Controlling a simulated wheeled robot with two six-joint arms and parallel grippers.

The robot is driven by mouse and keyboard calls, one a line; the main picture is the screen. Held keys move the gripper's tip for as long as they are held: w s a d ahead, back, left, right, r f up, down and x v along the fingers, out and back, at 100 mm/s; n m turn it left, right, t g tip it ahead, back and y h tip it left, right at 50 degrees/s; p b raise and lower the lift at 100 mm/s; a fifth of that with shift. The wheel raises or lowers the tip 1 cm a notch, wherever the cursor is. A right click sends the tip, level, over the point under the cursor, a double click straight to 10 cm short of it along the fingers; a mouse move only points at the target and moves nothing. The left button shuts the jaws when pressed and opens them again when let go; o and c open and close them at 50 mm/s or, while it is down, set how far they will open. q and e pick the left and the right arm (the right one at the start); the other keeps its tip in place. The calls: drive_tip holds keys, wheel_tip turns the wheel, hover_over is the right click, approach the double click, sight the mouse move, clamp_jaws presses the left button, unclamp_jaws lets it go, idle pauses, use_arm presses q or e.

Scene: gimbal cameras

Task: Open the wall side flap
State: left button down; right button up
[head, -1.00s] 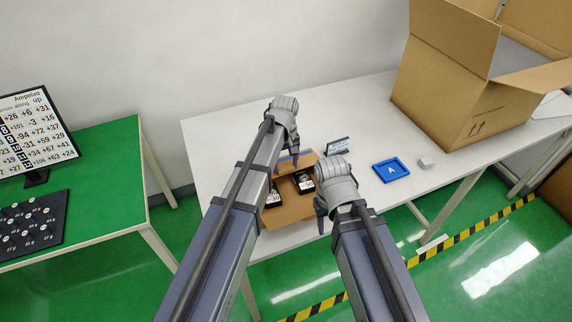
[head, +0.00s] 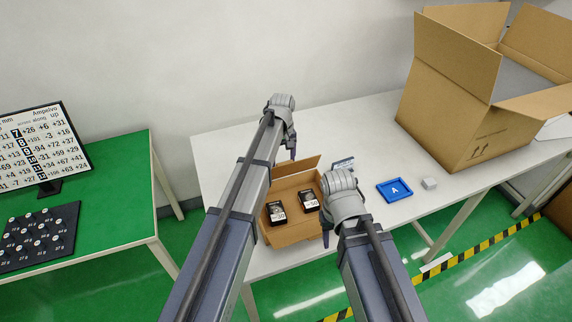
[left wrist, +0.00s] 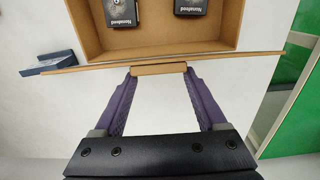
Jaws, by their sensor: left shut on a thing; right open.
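A small open brown cardboard box (head: 290,233) sits at the table's near edge, with two black labelled items (head: 277,212) inside. Its wall side flap (head: 296,173) stands up from the far rim, and its thin edge (left wrist: 90,65) crosses the left wrist view. My left gripper (head: 292,150) is at the flap's wall side. In the left wrist view its purple fingers (left wrist: 160,72) are shut on a tan tab at the flap's edge. My right gripper (head: 326,232) is open and empty by the box's near right corner; its fingertips are partly hidden by its wrist.
A blue tray marked A (head: 395,190) and a small grey cube (head: 429,184) lie right of the box. A small sign (head: 343,165) stands behind my right wrist. A large open carton (head: 455,120) fills the table's right. The table is clear toward the wall.

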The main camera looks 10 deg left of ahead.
use_arm(q)
drive_tip(key=shift+w+a+f, duration=0.2)
drive_tip(key=shift+w+a, duration=0.3)
drive_tip(key=shift+w, duration=0.3)
drive_tip(key=c, duration=1.5)
unclamp_jaws()
drive_tip(key=shift+f, duration=0.1)
drive_tip(key=o, duration=0.5)
drive_tip(key=shift+s+d, duration=0.1)
drive_tip(key=shift+s, duration=0.05)
drive_tip(key=o, duration=1)
drive_tip(key=shift+d, duration=0.1)
drive_tip(key=shift+r, duration=0.25)
wheel_tip(320, 180, up, 8)
drive_tip(key=p, duration=0.7)
drive_tip(key=shift+f+p, duration=0.25)
drive_tip(key=shift+p, duration=0.1)
drive_tip(key=shift+c, duration=0.4)
